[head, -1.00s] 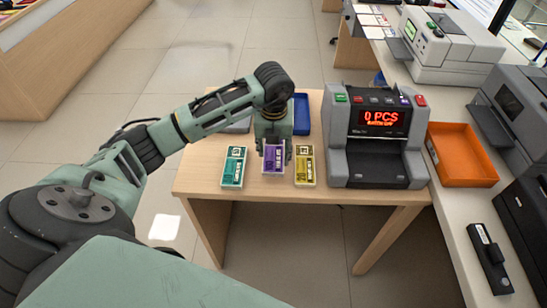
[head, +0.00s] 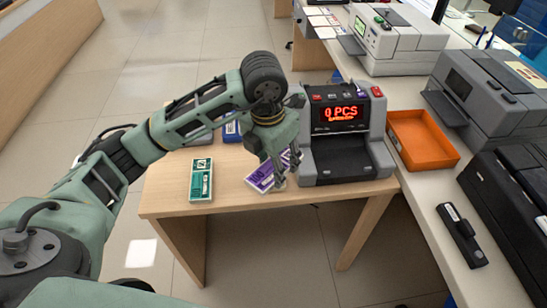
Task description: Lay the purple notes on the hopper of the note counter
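The purple notes (head: 259,179) are held in my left gripper (head: 277,172), whose fingers cross the middle of the bundle. The bundle is turned at an angle, just left of the note counter (head: 376,130). Its right end shows beyond the fingers. The gripper hides part of the notes and the tabletop under them. The note counter stands upright on the small wooden table, with a red display reading 0 PCS and a dark front bay. My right gripper is out of view.
Green notes (head: 201,180) lie in a tray on the wooden table (head: 225,200). A blue tray (head: 232,130) is partly hidden behind my arm. An orange tray (head: 425,160) and grey machines stand on the counter at right. The table's front strip is clear.

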